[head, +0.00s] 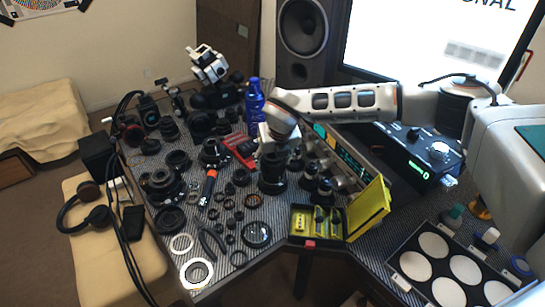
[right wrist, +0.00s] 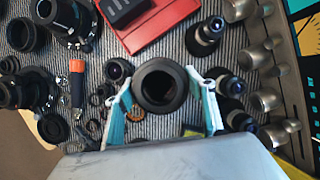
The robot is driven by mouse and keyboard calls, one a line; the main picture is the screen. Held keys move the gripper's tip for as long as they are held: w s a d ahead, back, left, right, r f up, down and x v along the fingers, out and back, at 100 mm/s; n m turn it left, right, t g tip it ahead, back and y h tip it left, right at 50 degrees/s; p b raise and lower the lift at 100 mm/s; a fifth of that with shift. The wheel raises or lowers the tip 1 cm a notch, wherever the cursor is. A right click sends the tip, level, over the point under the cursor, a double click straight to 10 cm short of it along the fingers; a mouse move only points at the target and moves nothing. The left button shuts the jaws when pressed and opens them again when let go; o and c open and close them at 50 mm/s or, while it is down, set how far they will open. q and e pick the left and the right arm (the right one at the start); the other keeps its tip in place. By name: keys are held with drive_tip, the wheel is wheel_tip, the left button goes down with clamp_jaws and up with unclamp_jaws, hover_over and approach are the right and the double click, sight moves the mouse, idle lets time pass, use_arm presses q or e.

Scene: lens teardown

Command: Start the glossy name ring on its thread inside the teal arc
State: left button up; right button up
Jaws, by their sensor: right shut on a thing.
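My right gripper (head: 280,152) is over the middle of the table, pointing down at a dark lens barrel (head: 272,182). In the right wrist view, the two teal-padded fingers of my right gripper (right wrist: 163,86) are on either side of a round black ring-shaped part (right wrist: 147,98) with a dark opening and are shut on it. It looks like the name ring, but no lettering is readable. I cannot tell whether it touches the barrel's thread. I cannot make out the teal arc. My left gripper is not in view.
Lens parts crowd the striped table (head: 262,268). A red tray (right wrist: 150,30), orange-handled tool (head: 209,186), blue bottle (head: 254,100) and open yellow case (head: 318,221) are close by. Metal cylinders (right wrist: 265,100) line the right side. A white-disc tray (head: 400,283) is front right.

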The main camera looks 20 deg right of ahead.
drive_tip(key=shift+f, duration=0.7)
use_arm(q)
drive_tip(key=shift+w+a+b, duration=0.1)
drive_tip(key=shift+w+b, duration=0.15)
drive_tip(key=shift+b, duration=0.1)
use_arm(e)
drive_tip(key=shift+f, duration=0.75)
drive_tip(key=shift+w+f, duration=0.1)
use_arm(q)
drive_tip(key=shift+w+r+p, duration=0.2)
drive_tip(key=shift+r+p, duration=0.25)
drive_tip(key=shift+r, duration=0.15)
use_arm(e)
drive_tip(key=shift+r, duration=0.2)
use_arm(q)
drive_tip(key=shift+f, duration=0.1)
use_arm(e)
drive_tip(key=shift+f, duration=0.4)
idle(0.9)
drive_tip(key=o, duration=1.2)
